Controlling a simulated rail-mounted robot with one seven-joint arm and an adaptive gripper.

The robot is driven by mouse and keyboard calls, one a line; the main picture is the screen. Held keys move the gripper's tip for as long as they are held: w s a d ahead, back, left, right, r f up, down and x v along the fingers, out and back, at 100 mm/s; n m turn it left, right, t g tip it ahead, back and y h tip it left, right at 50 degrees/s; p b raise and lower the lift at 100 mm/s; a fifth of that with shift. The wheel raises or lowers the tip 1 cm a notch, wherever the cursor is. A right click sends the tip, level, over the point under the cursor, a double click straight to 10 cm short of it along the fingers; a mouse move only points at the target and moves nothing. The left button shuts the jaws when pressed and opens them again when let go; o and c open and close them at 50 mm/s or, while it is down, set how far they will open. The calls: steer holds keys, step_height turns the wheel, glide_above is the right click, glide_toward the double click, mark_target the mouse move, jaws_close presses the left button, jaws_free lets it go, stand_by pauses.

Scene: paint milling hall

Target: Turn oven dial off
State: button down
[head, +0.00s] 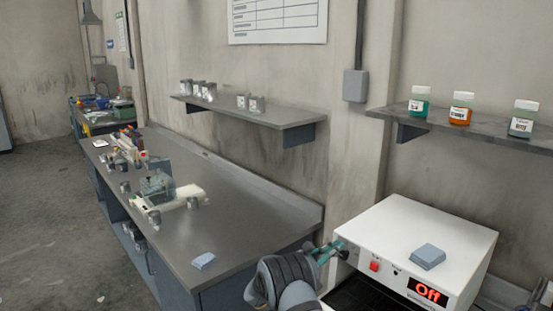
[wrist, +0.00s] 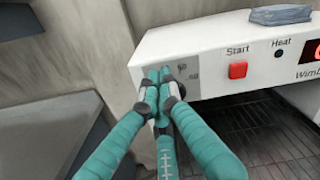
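The white oven (head: 455,240) stands at the lower right in the head view, its red display (head: 427,292) reading "Off". The red Start button (wrist: 238,70) and the Heat light (wrist: 278,54) are on its front panel. My gripper (wrist: 159,78) has its teal fingers drawn together at the panel's left end, beside printed scale numbers (wrist: 187,72). In the head view my gripper (head: 335,249) also reaches the oven front. The fingers cover the dial's place, so the dial and its setting are hidden. I cannot tell whether the dial is between the fingertips.
A grey workbench (head: 235,215) with jars and equipment stands to the left. A wall shelf (head: 480,131) with several paint jars hangs above the oven. Below the panel the dark oven interior with a rack (wrist: 255,130) shows.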

steer(key=shift+a+r, duration=0.1)
steer(key=shift+a, duration=0.1)
steer(key=v, duration=0.6)
steer(key=shift+p, duration=0.3)
steer(key=shift+d, duration=0.1)
